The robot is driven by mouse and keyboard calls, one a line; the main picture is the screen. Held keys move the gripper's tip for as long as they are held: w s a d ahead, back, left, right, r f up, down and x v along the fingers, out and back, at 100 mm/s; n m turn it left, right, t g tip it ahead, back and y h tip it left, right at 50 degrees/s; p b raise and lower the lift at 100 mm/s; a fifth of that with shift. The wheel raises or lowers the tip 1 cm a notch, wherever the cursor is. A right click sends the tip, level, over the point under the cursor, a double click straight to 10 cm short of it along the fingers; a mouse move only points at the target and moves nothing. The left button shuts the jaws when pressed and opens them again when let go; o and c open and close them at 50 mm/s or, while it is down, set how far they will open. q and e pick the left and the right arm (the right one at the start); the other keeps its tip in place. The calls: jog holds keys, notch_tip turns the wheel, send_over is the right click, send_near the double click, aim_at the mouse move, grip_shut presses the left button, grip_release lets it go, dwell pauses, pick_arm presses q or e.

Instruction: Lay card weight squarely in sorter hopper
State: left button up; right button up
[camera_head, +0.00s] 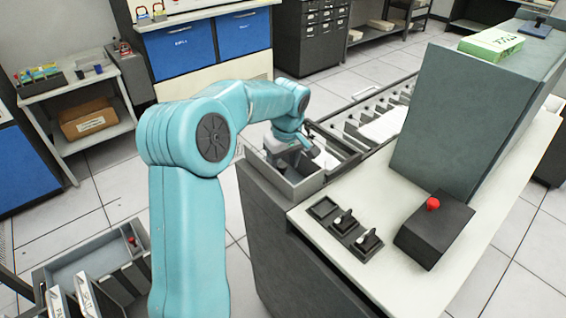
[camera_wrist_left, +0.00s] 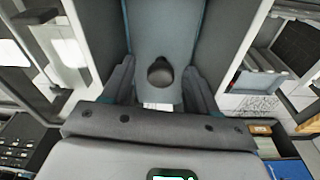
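My left gripper (camera_head: 289,152) reaches down over the grey open-topped sorter hopper (camera_head: 303,190) at the near end of the sorter. In the left wrist view my left gripper (camera_wrist_left: 159,82) has its two dark fingers apart, one on each side of a round dark knob (camera_wrist_left: 160,71). Gaps show between the knob and both fingers. The knob stands over a blue-grey surface between pale walls; it looks like the card weight's handle. In the head view the gripper hides the weight, so I cannot tell whether it lies flat. My right gripper is in neither view.
A control box with a red button (camera_head: 432,204) and a row of small black switches (camera_head: 345,223) sit on the pale top right of the hopper. A tall grey-green housing (camera_head: 450,125) rises behind them. Card pockets (camera_head: 375,115) run away behind the hopper. A divided tray (camera_head: 85,265) stands lower left.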

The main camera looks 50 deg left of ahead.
pick_arm(q)
notch_tip(320, 180, up, 16)
jog(key=d, duration=0.2)
jog(key=shift+p, duration=0.45)
jog(key=shift+s+r, duration=0.1)
jog(key=shift+s, duration=0.1)
